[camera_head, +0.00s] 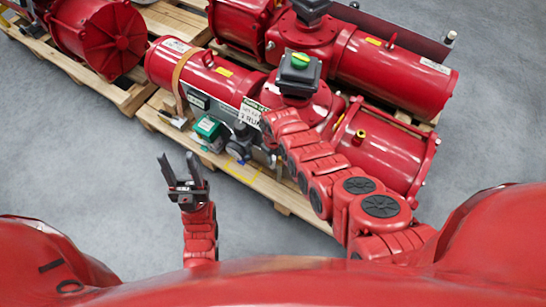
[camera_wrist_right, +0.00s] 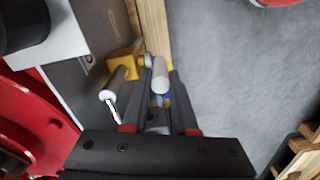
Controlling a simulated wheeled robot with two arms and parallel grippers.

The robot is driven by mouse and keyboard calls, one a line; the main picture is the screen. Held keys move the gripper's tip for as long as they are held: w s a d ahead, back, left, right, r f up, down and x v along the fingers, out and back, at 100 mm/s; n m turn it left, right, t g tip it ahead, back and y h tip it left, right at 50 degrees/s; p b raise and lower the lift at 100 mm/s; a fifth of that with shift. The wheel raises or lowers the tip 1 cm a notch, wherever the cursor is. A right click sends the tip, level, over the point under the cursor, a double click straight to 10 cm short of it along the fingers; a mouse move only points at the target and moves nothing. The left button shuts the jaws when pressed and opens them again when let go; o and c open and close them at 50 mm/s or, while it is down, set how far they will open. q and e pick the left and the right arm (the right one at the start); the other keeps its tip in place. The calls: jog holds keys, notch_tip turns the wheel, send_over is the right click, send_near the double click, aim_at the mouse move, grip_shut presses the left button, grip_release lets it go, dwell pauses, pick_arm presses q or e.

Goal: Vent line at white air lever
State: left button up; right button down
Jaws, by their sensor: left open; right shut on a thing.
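The white lever (camera_wrist_right: 160,76) shows in the right wrist view as a pale rounded handle beside a yellow fitting (camera_wrist_right: 126,60). My right gripper (camera_wrist_right: 160,88) is shut on it, with one dark finger on each side. In the head view my right arm reaches to the front of the middle red actuator (camera_head: 215,80), and the arm hides the lever there. My left gripper (camera_head: 180,168) is open and empty over the grey floor, left of the pallet and apart from it.
The actuators lie on wooden pallets (camera_head: 255,180). A green-topped box (camera_head: 208,128), a tag (camera_head: 250,112) and small fittings sit along the actuator's front. A silver rod (camera_wrist_right: 114,90) is close left of my right fingers. Grey floor (camera_head: 95,160) is clear at left.

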dwell(0.6)
jog(key=shift+s+d+p, duration=0.15)
jog(key=shift+p, duration=0.2)
jog(key=s+d+t+y, duration=0.1)
jog(key=s+d+f+t+y, duration=0.1)
jog(key=y, duration=0.1)
jog(key=s+d+f+t+y, duration=0.1)
jog(key=shift+d+y, duration=0.3)
jog(key=shift+d, duration=0.1)
jog(key=shift+w+r, duration=0.1)
jog(key=shift+r, duration=0.05)
jog(key=c, duration=0.7)
grip_release()
